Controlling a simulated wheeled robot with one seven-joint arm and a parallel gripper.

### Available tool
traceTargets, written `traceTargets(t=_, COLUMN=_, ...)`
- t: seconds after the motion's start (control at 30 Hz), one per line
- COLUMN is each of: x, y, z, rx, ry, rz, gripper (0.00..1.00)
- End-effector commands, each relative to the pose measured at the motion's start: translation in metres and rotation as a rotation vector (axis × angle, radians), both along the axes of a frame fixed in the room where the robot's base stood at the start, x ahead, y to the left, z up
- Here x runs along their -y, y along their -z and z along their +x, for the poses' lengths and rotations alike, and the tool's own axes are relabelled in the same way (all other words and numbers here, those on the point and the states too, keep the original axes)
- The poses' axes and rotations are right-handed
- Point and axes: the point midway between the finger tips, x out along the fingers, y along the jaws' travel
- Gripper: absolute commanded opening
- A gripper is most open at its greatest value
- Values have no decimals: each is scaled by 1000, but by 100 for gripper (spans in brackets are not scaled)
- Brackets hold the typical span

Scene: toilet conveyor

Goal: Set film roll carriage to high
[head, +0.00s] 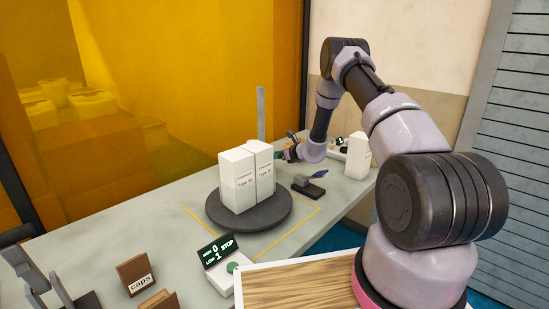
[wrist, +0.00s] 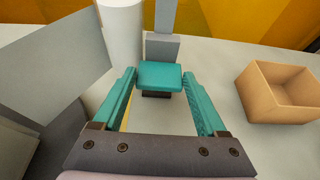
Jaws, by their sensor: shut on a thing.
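The film roll carriage shows in the wrist view as a teal block (wrist: 160,76) in front of a grey block (wrist: 162,47) on an upright grey post (wrist: 165,14). A white cylinder, which looks like the film roll (wrist: 122,30), stands to its left. My gripper (wrist: 159,84) has its two teal fingers on either side of the teal block and is shut on it. In the head view my gripper (head: 292,153) is behind the white boxes, near the post (head: 261,112). The carriage and roll are hidden there by the boxes.
Two white boxes (head: 246,178) stand on a dark turntable (head: 216,217) in front of the post. A small device with a blue lever (head: 309,186) lies to the right. An open tan box (wrist: 250,100) is right of my gripper. An orange panel (head: 190,70) closes the back.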

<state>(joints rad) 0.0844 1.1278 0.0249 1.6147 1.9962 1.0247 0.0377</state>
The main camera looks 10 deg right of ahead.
Motion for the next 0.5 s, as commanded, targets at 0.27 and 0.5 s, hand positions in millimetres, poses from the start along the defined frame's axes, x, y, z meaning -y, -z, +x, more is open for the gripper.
traceTargets(t=0.27, x=0, y=-66, z=1, rx=6, ry=-1, rz=0, gripper=0)
traceTargets(t=0.5, x=0, y=-83, z=0, rx=2, ry=1, rz=0, gripper=0)
